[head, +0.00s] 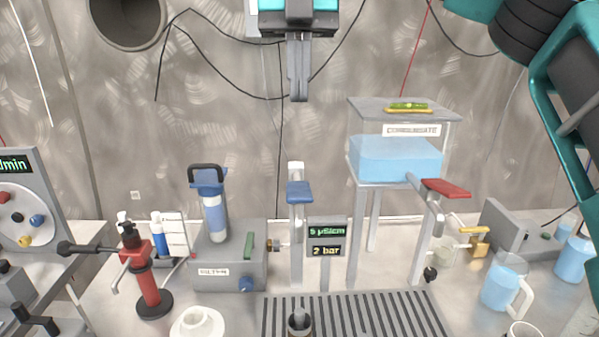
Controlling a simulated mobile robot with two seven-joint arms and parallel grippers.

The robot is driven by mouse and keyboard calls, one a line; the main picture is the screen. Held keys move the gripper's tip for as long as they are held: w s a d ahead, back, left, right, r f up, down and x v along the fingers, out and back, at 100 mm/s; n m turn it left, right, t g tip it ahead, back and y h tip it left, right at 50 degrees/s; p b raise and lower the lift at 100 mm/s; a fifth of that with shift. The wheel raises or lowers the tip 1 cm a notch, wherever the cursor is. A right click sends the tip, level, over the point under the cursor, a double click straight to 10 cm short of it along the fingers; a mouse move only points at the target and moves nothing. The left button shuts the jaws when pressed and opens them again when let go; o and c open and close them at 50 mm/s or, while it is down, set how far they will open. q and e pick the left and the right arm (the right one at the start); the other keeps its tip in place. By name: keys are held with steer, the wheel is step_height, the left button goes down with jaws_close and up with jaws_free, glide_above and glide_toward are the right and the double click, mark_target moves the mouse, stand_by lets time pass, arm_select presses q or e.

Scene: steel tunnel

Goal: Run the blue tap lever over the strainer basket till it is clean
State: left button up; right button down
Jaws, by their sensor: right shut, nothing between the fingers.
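The blue tap lever (299,191) sits on top of an upright metal tap post behind the slotted drain grate (350,312). A small grey-brown cup-shaped piece (300,321) stands on the grate at the bottom edge, in front of the tap. It may be the strainer basket, but it is cut off by the frame and I cannot tell its state. No water stream is visible. My right gripper (299,98) hangs pointing down at the top centre, well above the lever, with its fingers together and empty. My left gripper is not in view.
A clear tank (395,155) of blue water on legs stands right of the tap, with a red lever (446,188). A display post (326,240) stands beside the tap. A filter unit (210,205), a red hand pump (143,275) and a jug (503,285) flank the grate.

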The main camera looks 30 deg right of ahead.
mark_target(300, 193)
steer(key=b+x, duration=0.1)
steer(key=x, duration=1.1)
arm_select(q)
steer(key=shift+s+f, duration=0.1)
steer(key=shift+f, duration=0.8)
